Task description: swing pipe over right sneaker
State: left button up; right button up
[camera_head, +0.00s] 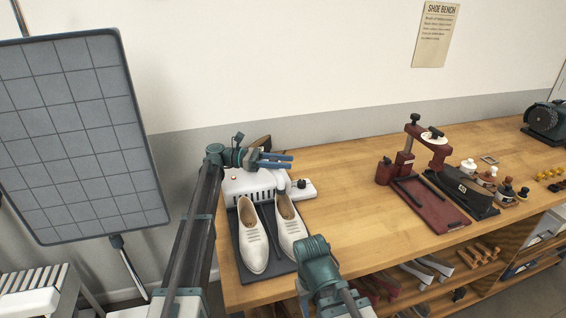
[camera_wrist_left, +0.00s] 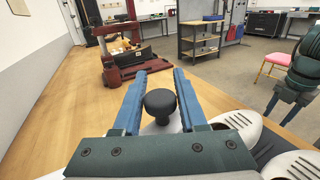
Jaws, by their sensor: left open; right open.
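My left gripper (camera_head: 288,161) is open above the machine. In the left wrist view the knob (camera_wrist_left: 160,104) appears between its blue fingers; contact cannot be told. My right gripper (camera_head: 318,262) is open, right of the right sneaker.
A dark red press (camera_head: 436,205) with a black block (camera_head: 462,192) stands mid-bench. Small knobs and bottles (camera_head: 488,178) lie to its right. Shelves under the bench hold tools and shoes. The wooden top (camera_head: 345,190) between machine and press is clear.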

pick_arm(q)
jog(key=o, duration=0.3)
jog(key=w+a, duration=0.1)
jog(key=a, duration=1.2)
jog(key=shift+w+a, duration=0.3)
jog(key=shift+a, duration=0.1)
